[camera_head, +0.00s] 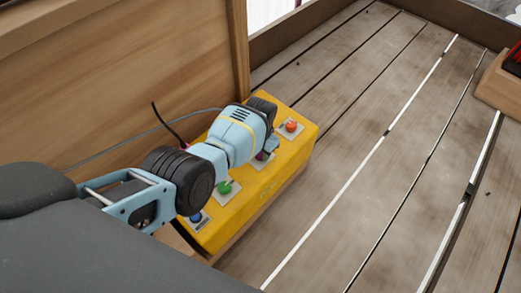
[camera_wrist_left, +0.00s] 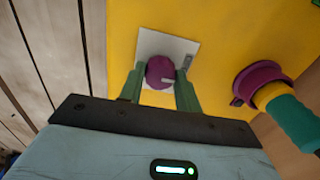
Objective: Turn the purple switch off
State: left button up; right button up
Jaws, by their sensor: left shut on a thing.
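A yellow control box (camera_head: 290,163) lies on the slatted wooden surface beside a wooden panel. Its top carries a blue switch (camera_head: 196,217), a green switch (camera_head: 225,187), the purple switch (camera_head: 261,156) and an orange-red switch (camera_head: 291,126). My left gripper (camera_head: 268,148) reaches over the box and partly hides the purple switch and its plate. In the left wrist view, the gripper's green fingers (camera_wrist_left: 160,75) stand on either side of the round purple knob (camera_wrist_left: 160,71), shut on it. The knob sits on a pale square plate (camera_wrist_left: 152,44). My right gripper is out of view.
A purple part with a teal and yellow piece (camera_wrist_left: 262,83) sticks out at the right of the wrist view. The wooden panel (camera_head: 120,80) rises close behind the box, with a thin cable (camera_head: 120,143) nearby.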

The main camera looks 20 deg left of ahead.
aim_at(260, 153)
pick_arm(q)
jog(key=o, duration=0.7)
jog(key=shift+o, duration=1.3)
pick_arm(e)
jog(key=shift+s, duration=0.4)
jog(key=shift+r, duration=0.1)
pick_arm(q)
notch_tip(260, 153, up, 8)
jog(key=p, duration=0.4)
jog(key=shift+p, duration=0.3)
jog(key=shift+f, duration=0.1)
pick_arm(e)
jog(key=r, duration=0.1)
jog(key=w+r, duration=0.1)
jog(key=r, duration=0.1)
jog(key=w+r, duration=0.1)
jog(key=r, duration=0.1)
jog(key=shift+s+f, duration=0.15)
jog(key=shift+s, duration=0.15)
